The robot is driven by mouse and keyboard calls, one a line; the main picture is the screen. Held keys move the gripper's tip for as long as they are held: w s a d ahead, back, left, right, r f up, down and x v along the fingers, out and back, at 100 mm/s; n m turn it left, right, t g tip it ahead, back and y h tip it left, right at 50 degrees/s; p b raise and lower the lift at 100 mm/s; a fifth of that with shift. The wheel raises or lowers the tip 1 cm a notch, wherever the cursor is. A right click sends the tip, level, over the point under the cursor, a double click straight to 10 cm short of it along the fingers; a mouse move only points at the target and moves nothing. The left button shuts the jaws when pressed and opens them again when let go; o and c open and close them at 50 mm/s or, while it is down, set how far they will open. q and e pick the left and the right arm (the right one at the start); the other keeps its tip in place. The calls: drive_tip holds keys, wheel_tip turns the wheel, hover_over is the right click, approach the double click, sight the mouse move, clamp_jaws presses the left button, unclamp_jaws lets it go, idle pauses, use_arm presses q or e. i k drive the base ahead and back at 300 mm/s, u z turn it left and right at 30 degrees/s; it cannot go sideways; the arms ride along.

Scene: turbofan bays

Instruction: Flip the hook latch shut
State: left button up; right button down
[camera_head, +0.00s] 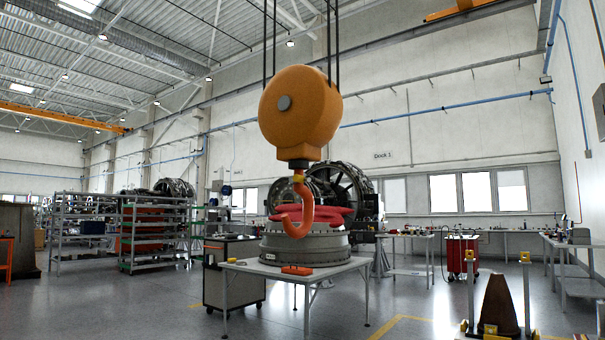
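A large orange hook block (300,112) hangs from dark cables in the middle of the head view. Below it is the orange hook (305,213), curving down and opening to the left. A small yellow collar (298,179) sits at the top of its shank. The latch is too small to make out against the hook, so I cannot tell whether it stands open or shut. A red band-like thing (335,213) shows behind the hook; I cannot tell whether they touch. Neither of my grippers is in view.
A grey round engine part (330,247) stands on a table (335,268) behind the hook, with a turbofan (345,187) beyond. A dark cart (235,287) stands left of it. A brown cone (500,305) stands at lower right. Floor at lower left is clear.

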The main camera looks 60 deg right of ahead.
sight(296, 179)
drive_tip(key=z, duration=0.75)
drive_tip(key=i, duration=0.9)
drive_tip(key=z, duration=0.8)
